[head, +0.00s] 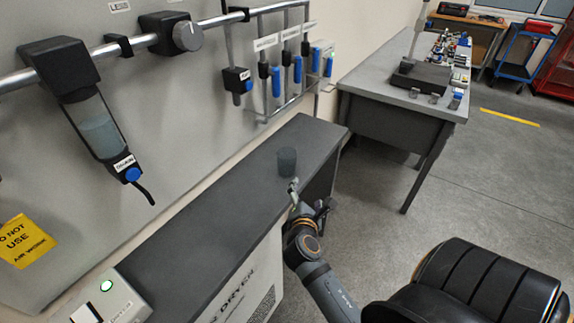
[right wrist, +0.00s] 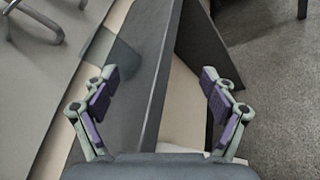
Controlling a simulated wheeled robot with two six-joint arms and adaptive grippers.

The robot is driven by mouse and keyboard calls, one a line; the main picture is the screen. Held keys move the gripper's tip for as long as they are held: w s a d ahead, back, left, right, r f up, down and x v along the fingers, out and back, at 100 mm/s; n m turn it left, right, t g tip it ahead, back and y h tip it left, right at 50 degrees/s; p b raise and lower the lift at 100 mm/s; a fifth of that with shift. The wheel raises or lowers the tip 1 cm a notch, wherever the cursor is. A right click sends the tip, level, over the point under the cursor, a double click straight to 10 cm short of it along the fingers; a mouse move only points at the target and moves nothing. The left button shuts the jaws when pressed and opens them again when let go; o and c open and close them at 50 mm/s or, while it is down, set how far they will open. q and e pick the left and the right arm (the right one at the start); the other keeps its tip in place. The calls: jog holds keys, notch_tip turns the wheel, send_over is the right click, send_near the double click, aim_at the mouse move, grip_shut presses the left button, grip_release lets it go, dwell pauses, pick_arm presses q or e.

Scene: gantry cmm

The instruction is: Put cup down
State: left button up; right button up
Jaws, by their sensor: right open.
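A dark grey-green cup (head: 287,162) stands upright on the dark counter top (head: 215,215), near its far right end. My right gripper (head: 294,188) is just in front of the cup, at the counter's right edge, and looks apart from it. In the right wrist view its two purple-padded fingers (right wrist: 160,80) are spread wide with nothing between them. A grey translucent shape, likely the cup (right wrist: 124,58), shows ahead of the left finger there. My left gripper is not in view.
A wall panel with pipes, a hanging filter bowl (head: 100,130) and blue-handled valves (head: 297,70) runs behind the counter. A white box with a green light (head: 107,288) is at the near end. A black chair (head: 480,285) stands right. The counter's middle is clear.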

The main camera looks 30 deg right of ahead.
aim_at(287, 163)
jog(key=w+a+r+n+t, duration=0.1)
jog(key=n, duration=0.2)
jog(key=w+a+r+n+t, duration=0.1)
jog(key=w+n, duration=0.1)
jog(key=n, duration=0.2)
jog(key=w+a+r+n+t, duration=0.1)
jog(key=n+t, duration=0.1)
jog(key=n, duration=0.2)
jog(key=shift+w+a+y, duration=0.3)
jog(key=shift+a+y, duration=0.1)
jog(key=p+x, duration=0.1)
jog(key=x, duration=0.4)
jog(key=shift+w+d, duration=0.15)
jog(key=shift+d, duration=0.05)
jog(key=shift+w+d+r+p, duration=0.5)
jog(key=shift+w+d+r, duration=0.3)
jog(key=shift+w, duration=0.2)
jog(key=x, duration=0.2)
jog(key=shift+w+d+f, duration=0.2)
jog(key=shift+w+f, duration=0.05)
jog(key=shift+f, duration=0.05)
jog(key=shift+a, duration=0.1)
jog(key=shift+s, duration=0.1)
jog(key=shift+c, duration=1.3)
jog(key=c, duration=1.1)
jog(key=shift+o, duration=0.2)
jog(key=shift+r, duration=0.15)
